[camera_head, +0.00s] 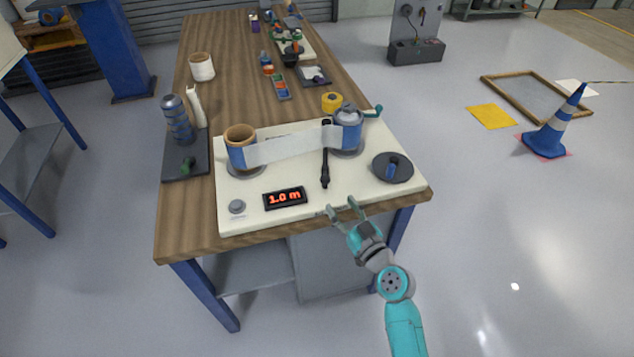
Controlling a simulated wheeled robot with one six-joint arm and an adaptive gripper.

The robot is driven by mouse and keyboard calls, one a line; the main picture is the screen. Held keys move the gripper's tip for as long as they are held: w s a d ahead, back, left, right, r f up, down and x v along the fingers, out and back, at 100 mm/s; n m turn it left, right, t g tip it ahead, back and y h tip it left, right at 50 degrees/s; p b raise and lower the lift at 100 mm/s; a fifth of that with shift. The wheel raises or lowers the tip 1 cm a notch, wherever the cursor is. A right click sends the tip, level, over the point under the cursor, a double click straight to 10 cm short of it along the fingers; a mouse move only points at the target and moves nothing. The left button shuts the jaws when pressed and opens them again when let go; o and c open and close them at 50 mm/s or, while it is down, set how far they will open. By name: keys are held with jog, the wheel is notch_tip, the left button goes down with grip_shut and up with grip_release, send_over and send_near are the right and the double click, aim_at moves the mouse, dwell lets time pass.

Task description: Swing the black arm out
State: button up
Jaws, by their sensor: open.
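The black arm (325,158) stands on the cream board (290,186), between the two rollers and in front of the film strip (290,147). Its top end is by the strip and its thicker lower end points toward the front edge. The left roller (240,148) is tan and blue. The right roller (347,130) is blue and grey with a teal crank (373,112). My gripper (342,210) is open and empty at the board's front edge, below and right of the black arm and apart from it.
A display reading 1.0 m (285,198) and a grey knob (237,206) sit front left on the board. A round black disc with a blue handle (392,168) is at right. A yellow roll (332,102) lies behind.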

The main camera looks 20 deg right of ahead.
aim_at(326, 185)
jog(key=w, duration=0.3)
jog(key=w+a, duration=0.1)
jog(key=w, duration=0.5)
jog(key=shift+w+a, duration=0.2)
jog(key=shift+a, duration=0.2)
grip_shut()
